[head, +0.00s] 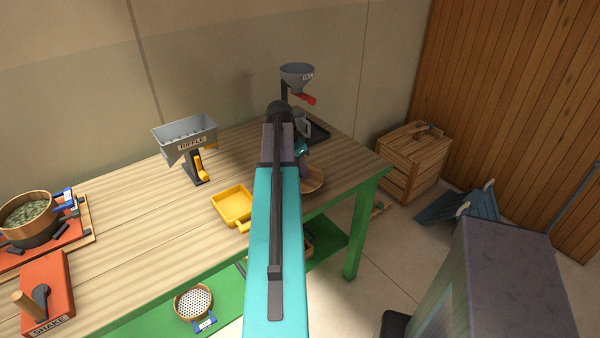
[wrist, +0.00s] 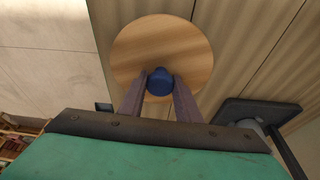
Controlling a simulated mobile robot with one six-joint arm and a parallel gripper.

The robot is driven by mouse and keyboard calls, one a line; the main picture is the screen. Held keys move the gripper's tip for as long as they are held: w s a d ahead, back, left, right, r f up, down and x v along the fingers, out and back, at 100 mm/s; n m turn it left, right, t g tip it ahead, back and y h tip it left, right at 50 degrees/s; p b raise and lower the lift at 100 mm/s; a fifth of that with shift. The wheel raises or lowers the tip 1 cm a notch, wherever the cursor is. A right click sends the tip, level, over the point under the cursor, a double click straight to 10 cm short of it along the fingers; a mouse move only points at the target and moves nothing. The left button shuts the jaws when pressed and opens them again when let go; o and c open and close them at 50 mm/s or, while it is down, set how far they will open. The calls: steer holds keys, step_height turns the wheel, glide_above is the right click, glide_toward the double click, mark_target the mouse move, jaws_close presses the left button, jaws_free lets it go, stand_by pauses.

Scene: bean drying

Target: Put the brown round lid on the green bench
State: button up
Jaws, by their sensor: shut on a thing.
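The brown round lid (wrist: 150,38) has a blue knob (wrist: 160,80) in its middle. In the wrist view my gripper (wrist: 160,88) is shut on this knob, one finger on each side. In the head view part of the lid (head: 313,180) shows to the right of my arm, by the right end of the green bench (head: 362,225). My arm hides the rest of the lid and most of the gripper. The bench has a striped wooden top and a green frame. I cannot tell whether the lid touches the top.
A yellow tray (head: 232,205) lies left of my arm. A grey riffle hopper (head: 188,138) and a grey funnel (head: 297,76) stand towards the back. A dark tray (head: 319,133) is near the lid. A pot (head: 30,218) and an orange shaker block (head: 47,290) are at left.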

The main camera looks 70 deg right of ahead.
steer(key=shift+f, duration=1.3)
steer(key=shift+f, duration=0.15)
steer(key=o, duration=1.1)
steer(key=shift+o, duration=0.2)
steer(key=b+v, duration=0.2)
steer(key=v, duration=1)
steer(key=shift+r, duration=0.2)
